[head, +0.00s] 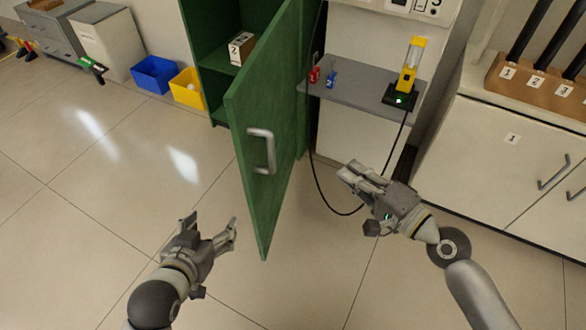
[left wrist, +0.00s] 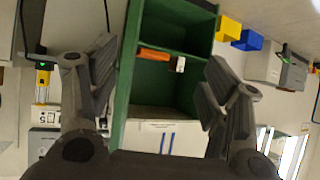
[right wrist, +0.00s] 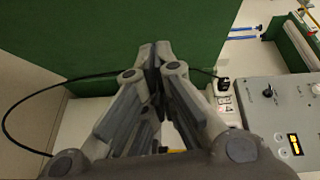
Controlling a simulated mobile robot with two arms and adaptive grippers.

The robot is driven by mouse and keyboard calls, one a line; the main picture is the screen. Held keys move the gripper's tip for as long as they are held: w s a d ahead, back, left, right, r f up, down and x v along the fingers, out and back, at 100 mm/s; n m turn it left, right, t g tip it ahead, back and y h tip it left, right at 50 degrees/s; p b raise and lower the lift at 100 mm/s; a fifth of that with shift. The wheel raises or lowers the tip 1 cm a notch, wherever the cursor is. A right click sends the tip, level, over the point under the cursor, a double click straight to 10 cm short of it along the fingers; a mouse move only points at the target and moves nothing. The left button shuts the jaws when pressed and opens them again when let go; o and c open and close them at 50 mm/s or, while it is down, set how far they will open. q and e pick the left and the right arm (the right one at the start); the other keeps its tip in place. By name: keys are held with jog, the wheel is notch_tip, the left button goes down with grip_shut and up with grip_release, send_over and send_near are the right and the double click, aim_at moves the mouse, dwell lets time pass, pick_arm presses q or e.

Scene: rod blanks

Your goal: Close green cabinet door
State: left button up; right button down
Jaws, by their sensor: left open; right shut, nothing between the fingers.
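The green cabinet (head: 212,62) stands at the back, its interior and shelf showing. Its green door (head: 268,95) stands open, swung out toward me, with a grey handle (head: 263,150) near its free edge. My left gripper (head: 211,222) is open and empty, low and to the left of the door's lower corner, apart from the handle. The left wrist view shows the open cabinet (left wrist: 172,90) between the spread fingers. My right gripper (head: 350,172) is shut and empty, to the right of the door. In the right wrist view its closed fingertips (right wrist: 153,58) are in front of a green panel (right wrist: 110,35).
A box labelled 2 (head: 241,48) lies in the cabinet. Blue (head: 155,74) and yellow (head: 187,90) bins stand left of it. A grey side table (head: 350,86) holds a yellow device (head: 411,65), whose black cable (head: 325,200) hangs to the floor.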

pick_arm(q)
jog(key=shift+s+a+f+g+b, duration=0.1)
jog(key=shift+s+a+f+g, duration=0.15)
jog(key=shift+s, duration=0.25)
jog(key=shift+s+a+f+g+b, duration=0.2)
jog(key=shift+s+f, duration=0.1)
jog(key=shift+s, duration=0.15)
jog(key=shift+s+a+f+g+b, duration=0.15)
jog(key=shift+s+f+g, duration=0.1)
jog(key=shift+s, duration=0.25)
pick_arm(e)
jog(key=w+a+r+y, duration=0.1)
jog(key=w+a, duration=0.5)
jog(key=a, duration=0.6)
jog(key=shift+w+r+y, duration=0.2)
jog(key=shift+r+y, duration=0.05)
jog(key=shift+y, duration=0.05)
jog(key=shift+a, duration=0.1)
